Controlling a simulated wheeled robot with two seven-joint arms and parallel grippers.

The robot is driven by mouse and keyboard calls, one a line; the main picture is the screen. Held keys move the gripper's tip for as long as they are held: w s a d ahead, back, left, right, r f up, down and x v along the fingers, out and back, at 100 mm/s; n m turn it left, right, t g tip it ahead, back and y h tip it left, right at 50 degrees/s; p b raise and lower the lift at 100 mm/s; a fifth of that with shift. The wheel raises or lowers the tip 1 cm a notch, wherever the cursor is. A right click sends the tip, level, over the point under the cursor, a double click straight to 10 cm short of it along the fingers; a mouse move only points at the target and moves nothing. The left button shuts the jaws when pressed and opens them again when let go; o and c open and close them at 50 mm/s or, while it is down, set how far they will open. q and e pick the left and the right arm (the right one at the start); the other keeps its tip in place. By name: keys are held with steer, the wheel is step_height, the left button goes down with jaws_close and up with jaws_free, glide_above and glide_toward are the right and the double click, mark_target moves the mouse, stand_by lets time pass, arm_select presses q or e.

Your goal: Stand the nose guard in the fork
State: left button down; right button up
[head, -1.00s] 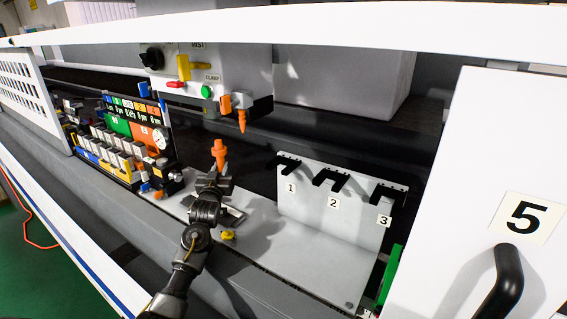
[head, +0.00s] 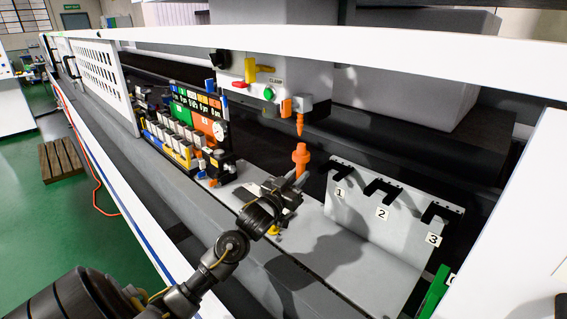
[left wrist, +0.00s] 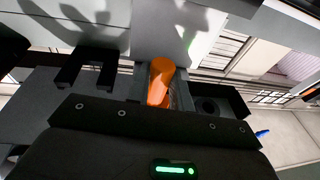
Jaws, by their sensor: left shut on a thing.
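The orange nose guard (head: 301,157) stands upright in my left gripper (head: 292,184), above the grey shelf. In the left wrist view the orange piece (left wrist: 161,80) sits between the fingers of my left gripper (left wrist: 165,92), which is shut on it. A light grey upright plate (head: 390,215) to the right carries black open-ended forks: fork 1 (head: 341,168), fork 2 (head: 382,186) and fork 3 (head: 440,212). The guard is left of fork 1 and apart from it in the picture. The lower end of the guard is hidden by the gripper. My right gripper is not in view.
An orange nozzle (head: 299,122) hangs from the white control box (head: 275,75), close above the guard in the picture. A block of coloured labels and gauges (head: 195,125) stands at left. A yellow knob (head: 274,230) is below the gripper. A white door edge rises at right.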

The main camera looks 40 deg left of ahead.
mark_target(336, 169)
arm_select(q)
steer(key=s+d+m+h+p, duration=0.1)
steer(key=s+d+h, duration=0.3)
steer(key=d, duration=0.4)
steer(key=shift+s+d+r+m+h, duration=0.3)
steer(key=shift+s+m, duration=0.2)
steer(key=shift+m, duration=0.3)
steer(key=shift+r, duration=0.1)
steer(key=w, duration=0.7)
steer(key=shift+w+d+p, duration=0.25)
steer(key=shift+p, duration=0.9)
stand_by(0.5)
steer(key=shift+f+b, duration=0.45)
steer(key=shift+f, duration=0.3)
steer(key=c, duration=1.2)
jaws_free()
steer(key=shift+r, duration=0.1)
